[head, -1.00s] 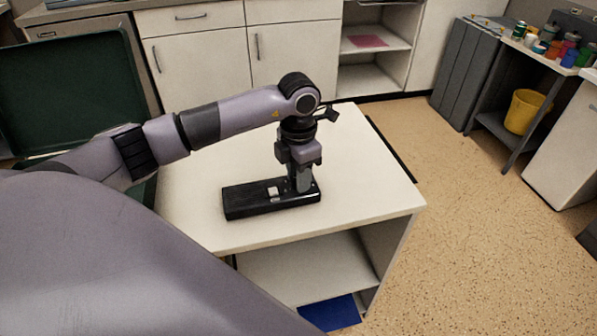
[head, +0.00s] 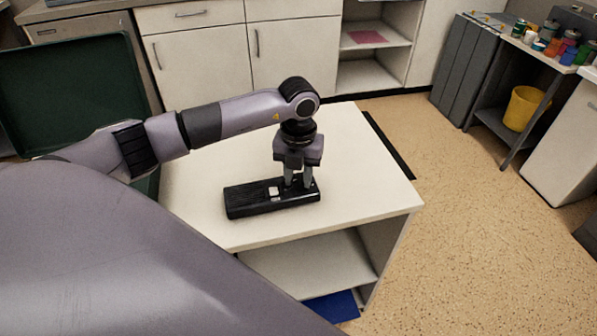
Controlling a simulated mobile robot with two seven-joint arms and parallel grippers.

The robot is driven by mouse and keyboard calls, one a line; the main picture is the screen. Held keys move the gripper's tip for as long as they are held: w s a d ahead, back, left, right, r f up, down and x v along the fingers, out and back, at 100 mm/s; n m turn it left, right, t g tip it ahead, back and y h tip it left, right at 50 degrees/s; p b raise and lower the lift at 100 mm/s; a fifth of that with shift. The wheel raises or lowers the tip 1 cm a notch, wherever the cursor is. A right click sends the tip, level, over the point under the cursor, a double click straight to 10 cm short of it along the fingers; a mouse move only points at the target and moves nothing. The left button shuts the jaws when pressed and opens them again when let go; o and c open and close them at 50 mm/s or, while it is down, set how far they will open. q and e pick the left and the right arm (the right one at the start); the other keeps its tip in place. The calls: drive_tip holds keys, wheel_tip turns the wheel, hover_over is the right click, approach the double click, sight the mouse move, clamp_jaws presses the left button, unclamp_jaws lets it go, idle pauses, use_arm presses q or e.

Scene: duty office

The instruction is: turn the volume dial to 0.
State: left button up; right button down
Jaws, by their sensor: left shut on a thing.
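A black box-shaped device (head: 245,200) lies flat on the white table top (head: 350,205). It has a small pale square panel on its top face, near the middle. My left gripper (head: 298,184) points straight down over the device's right end. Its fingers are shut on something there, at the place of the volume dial. The dial itself is hidden by the fingers, so its setting cannot be read. My right gripper does not show.
The table has an open shelf (head: 310,262) below, with a blue item (head: 332,307) under it. Bare table top surrounds the device. White cabinets (head: 290,55) stand behind. A yellow bucket (head: 523,108) and a cluttered grey bench (head: 540,55) are at the right.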

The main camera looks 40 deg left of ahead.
use_arm(q)
drive_tip(key=shift+n, duration=0.6)
drive_tip(key=o, duration=1.1)
drive_tip(key=shift+c, duration=0.2)
drive_tip(key=shift+m, duration=0.3)
